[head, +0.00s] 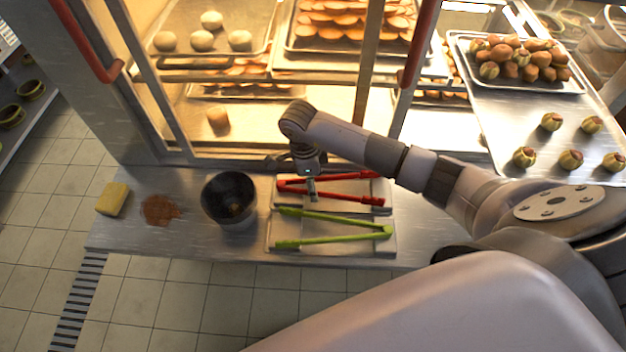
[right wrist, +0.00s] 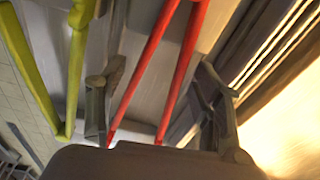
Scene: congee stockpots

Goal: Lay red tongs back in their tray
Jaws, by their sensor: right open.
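The red tongs (head: 352,199) lie spread in a V across the far metal tray (head: 384,189) on the steel counter in the head view. Whether they rest flat in the tray or are slightly raised is hard to tell. My right gripper (head: 311,192) points down over the tongs, near their left part. In the right wrist view the red tongs (right wrist: 150,65) run between the two spread fingers of my right gripper (right wrist: 162,85), with space at both sides. It is open and holds nothing visible. My left gripper is out of view.
Green tongs (head: 335,222) lie in the near tray (head: 330,247). A dark bowl (head: 229,196), a brown spill (head: 160,210) and a yellow sponge (head: 112,199) are to the left. A glass-fronted food cabinet (head: 210,120) stands behind. The counter's front edge is close.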

